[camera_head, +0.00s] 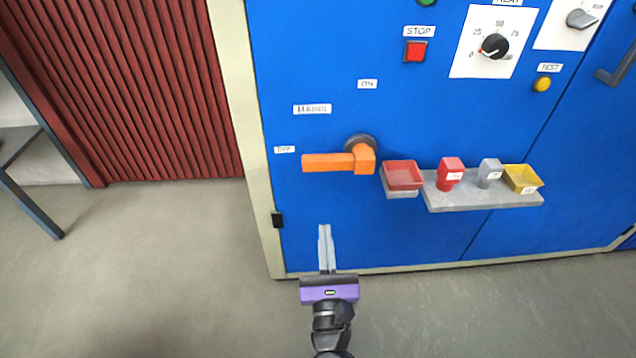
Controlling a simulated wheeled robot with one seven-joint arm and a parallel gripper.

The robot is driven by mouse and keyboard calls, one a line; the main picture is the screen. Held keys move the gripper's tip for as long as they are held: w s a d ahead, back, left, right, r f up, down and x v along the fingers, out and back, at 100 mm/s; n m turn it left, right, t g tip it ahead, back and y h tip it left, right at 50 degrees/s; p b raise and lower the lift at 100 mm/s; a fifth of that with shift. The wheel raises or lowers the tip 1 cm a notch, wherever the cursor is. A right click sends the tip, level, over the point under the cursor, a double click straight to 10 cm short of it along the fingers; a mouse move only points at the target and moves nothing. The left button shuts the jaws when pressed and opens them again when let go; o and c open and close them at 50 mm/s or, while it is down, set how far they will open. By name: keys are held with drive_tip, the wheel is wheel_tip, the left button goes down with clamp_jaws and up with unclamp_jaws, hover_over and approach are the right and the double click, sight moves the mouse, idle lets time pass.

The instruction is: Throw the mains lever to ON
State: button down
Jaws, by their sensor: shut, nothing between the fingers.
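The orange mains lever (328,162) sticks out from a dark round hub on the blue cabinet front. Its handle points left, lying level, towards the OFF label (284,149). The ON label (368,84) is above the hub, and the MAINS label (312,109) is between them. My gripper (325,228) is in the lower middle of the picture, below the lever in the view and apart from it. Its two grey fingers are together with nothing between them. Its purple body is fully in view.
A red STOP button (415,51) and a dial (494,46) sit above.

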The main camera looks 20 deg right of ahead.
sight(338, 162)
idle(0.3)
drive_tip(key=w+d+r, duration=0.3)
drive_tip(key=w+r, duration=0.3)
drive_tip(key=w, duration=0.3)
drive_tip(key=shift+r+p, duration=0.25)
drive_tip(key=shift+p, duration=0.05)
drive_tip(key=shift+w+r, duration=0.1)
drive_tip(key=shift+w, duration=0.05)
